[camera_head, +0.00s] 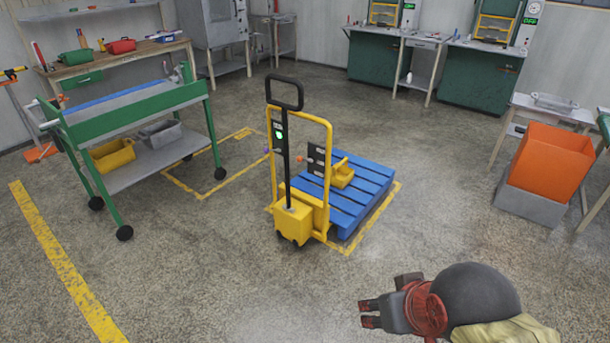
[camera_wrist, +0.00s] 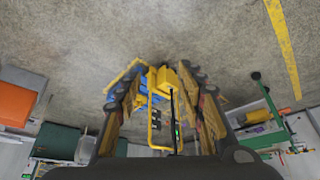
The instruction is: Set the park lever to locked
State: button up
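A yellow pallet truck (camera_head: 296,222) with a black loop handle stands upright mid-floor. A black panel (camera_head: 316,160) on its frame carries a small lever with an orange knob (camera_head: 305,158). A purple knob (camera_head: 267,151) shows at the mast's left, by a strip with a lit green light (camera_head: 279,133). Which one is the park lever, and its setting, I cannot tell. My gripper (camera_head: 370,313) is low at the front right, well apart from the truck. In the wrist view, my gripper (camera_wrist: 164,72) has its fingers spread and empty, with the truck (camera_wrist: 167,80) seen between them.
A blue pallet (camera_head: 345,195) with a yellow bin (camera_head: 342,174) lies behind the truck. A green wheeled cart (camera_head: 135,115) stands at the left. An orange bin (camera_head: 550,160) sits on a grey one at the right. The floor between my gripper and the truck is clear.

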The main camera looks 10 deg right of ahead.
aim_at(299, 158)
jog(key=i+l+z, duration=0.1)
jog(key=i+z, duration=0.15)
jog(key=i, duration=1.75)
